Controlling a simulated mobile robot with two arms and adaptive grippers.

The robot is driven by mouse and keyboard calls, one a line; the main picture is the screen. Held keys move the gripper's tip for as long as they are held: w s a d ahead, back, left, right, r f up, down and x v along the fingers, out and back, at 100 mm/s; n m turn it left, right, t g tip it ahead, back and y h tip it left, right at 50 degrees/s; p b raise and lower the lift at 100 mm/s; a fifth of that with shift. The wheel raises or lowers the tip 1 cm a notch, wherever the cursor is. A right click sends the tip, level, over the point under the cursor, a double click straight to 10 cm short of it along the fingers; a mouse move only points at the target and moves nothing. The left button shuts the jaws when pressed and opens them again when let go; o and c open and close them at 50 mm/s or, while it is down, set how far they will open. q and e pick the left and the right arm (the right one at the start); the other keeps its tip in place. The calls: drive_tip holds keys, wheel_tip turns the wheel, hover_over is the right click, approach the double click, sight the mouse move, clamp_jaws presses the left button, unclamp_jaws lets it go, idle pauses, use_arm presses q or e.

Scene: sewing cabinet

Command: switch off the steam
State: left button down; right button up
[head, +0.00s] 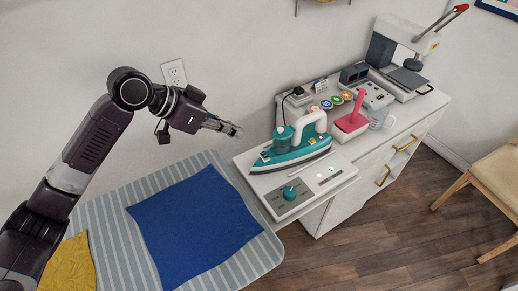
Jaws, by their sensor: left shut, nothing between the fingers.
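A teal and white steam iron (298,143) rests on a white station at the near left end of the cabinet (345,197). In front of it is a grey control panel (277,203) with a round teal knob (289,193) that has marks around it. Small green and pink lights (324,178) show beside the knob, towards the iron. My left gripper (236,130) is shut and empty, in the air to the left of the iron and apart from it. My right gripper is not in view.
A striped ironing surface (255,256) holds a blue cloth (196,222) and a yellow cloth (70,266). A pink-handled item (351,122), a glass jug (381,119) and a heat press (407,76) stand farther back on the cabinet. A chair (494,182) is at the right.

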use_arm(q)
drive_tip(key=p, duration=0.3)
hover_over(264, 155)
drive_tip(key=s, duration=0.1)
drive_tip(key=f, duration=0.4)
drive_tip(key=a+f, duration=0.1)
drive_tip(key=f, duration=0.2)
drive_tip(key=shift+f, duration=0.1)
drive_tip(key=f, duration=0.1)
drive_tip(key=f+p, duration=0.1)
drive_tip(key=shift+s+f, duration=0.2)
drive_tip(key=shift+f, duration=0.1)
drive_tip(key=shift+s+f, duration=0.15)
drive_tip(key=shift+f, duration=0.5)
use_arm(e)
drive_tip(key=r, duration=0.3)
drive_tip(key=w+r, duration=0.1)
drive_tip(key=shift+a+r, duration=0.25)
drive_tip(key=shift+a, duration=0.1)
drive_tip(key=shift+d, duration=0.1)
